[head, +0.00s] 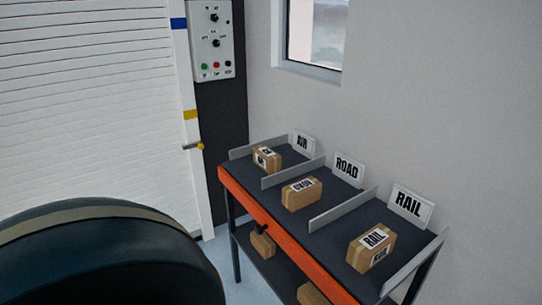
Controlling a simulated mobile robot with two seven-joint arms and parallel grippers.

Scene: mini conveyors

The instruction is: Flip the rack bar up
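The rack (330,228) stands against the wall at the right, with a dark top split into lanes by grey dividers. An orange bar (280,232) runs along the front edge of its top, sloping from upper left to lower right. A small dark piece (262,229) sits at the bar, perhaps a handle; it is too small to tell. The bar's lower right end is cut off by the picture's edge. Neither of my grippers is in view. A large dark rounded shape with a beige band fills the lower left.
Boxes stand in the AIR (302,143), ROAD (347,168) and RAIL (411,205) lanes. More boxes (263,245) lie on the lower shelf. Some floor is clear left of the rack.

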